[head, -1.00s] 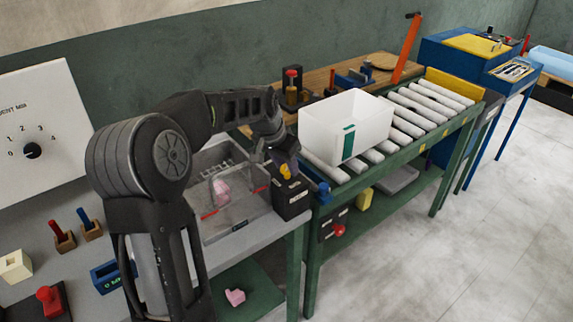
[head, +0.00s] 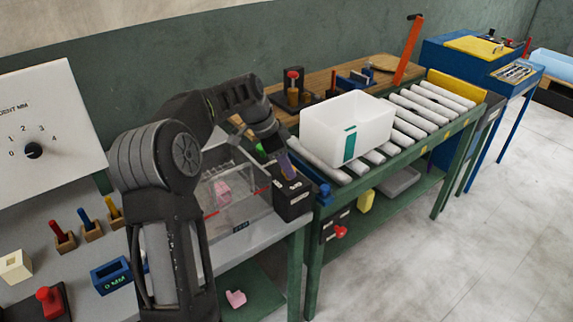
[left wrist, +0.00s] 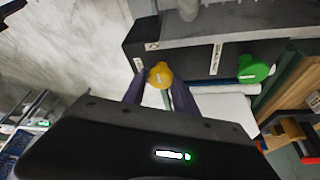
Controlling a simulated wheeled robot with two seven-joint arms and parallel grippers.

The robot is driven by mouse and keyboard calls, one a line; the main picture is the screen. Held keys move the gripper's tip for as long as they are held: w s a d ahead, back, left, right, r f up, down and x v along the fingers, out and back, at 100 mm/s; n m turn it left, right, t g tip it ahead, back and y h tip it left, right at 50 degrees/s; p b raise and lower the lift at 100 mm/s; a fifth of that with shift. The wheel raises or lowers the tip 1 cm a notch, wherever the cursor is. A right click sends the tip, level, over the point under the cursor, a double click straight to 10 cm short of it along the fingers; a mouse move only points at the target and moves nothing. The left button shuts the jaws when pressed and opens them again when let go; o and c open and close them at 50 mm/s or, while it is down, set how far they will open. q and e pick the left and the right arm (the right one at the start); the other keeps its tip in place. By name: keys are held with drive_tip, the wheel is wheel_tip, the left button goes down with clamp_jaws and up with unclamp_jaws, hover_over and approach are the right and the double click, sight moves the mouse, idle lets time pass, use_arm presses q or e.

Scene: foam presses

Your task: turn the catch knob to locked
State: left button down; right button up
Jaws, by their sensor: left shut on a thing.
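A black box (head: 292,201) with small white labels stands at the right end of the grey bench, beside a clear guarded press (head: 236,192). In the left wrist view, a yellow knob (left wrist: 160,75) with a white mark is on its face, and a green knob (left wrist: 256,71) sits further right. My left gripper (head: 288,168) reaches down onto the box. Its purple fingers (left wrist: 158,84) are shut on the yellow knob, which they hide in the head view. The label text is too small to read. My right gripper is not in view.
A white bin (head: 372,130) stands on the roller conveyor (head: 408,128) to the right. A blue knob (head: 325,193) is on the conveyor's near end, close to the box. Pink foam (head: 222,190) lies inside the press. Gauge blocks and a blue holder (head: 111,276) are at left.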

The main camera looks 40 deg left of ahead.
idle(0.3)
use_arm(q)
drive_tip(key=c, duration=1)
unclamp_jaws()
drive_tip(key=b+v, duration=0.1)
drive_tip(key=v, duration=0.7)
drive_tip(key=shift+f, duration=0.1)
